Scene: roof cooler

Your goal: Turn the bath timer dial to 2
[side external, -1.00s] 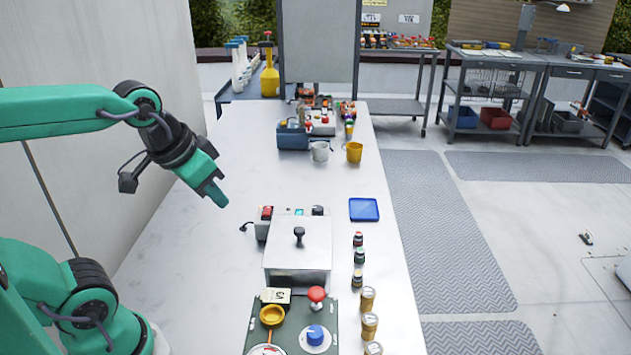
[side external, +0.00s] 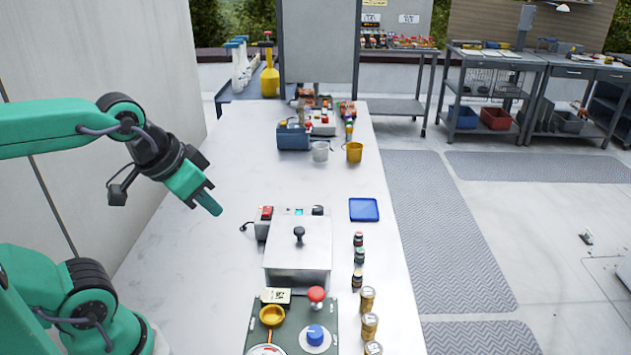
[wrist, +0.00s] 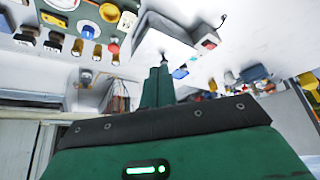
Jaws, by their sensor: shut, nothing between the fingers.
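The bath is a white-grey box (side external: 298,262) with a black lid knob (side external: 299,234), in the middle of the bench. Behind its lid are a red switch (side external: 266,213), a small lit display (side external: 299,211) and a dark dial (side external: 318,210). The dial's numbers and pointer are too small to read. My gripper (side external: 208,201) is shut and empty, in the air left of the bath and apart from it. In the wrist view, my closed fingers (wrist: 158,86) point toward the bench, with the bath's red switch (wrist: 210,43) beyond them to the right.
A dark green panel (side external: 290,308) in front of the bath carries a blue knob (side external: 315,333), a red mushroom button (side external: 316,295) and a yellow ring (side external: 272,316). Small jars (side external: 369,325) stand to its right. A blue tray (side external: 364,209) lies right of the bath.

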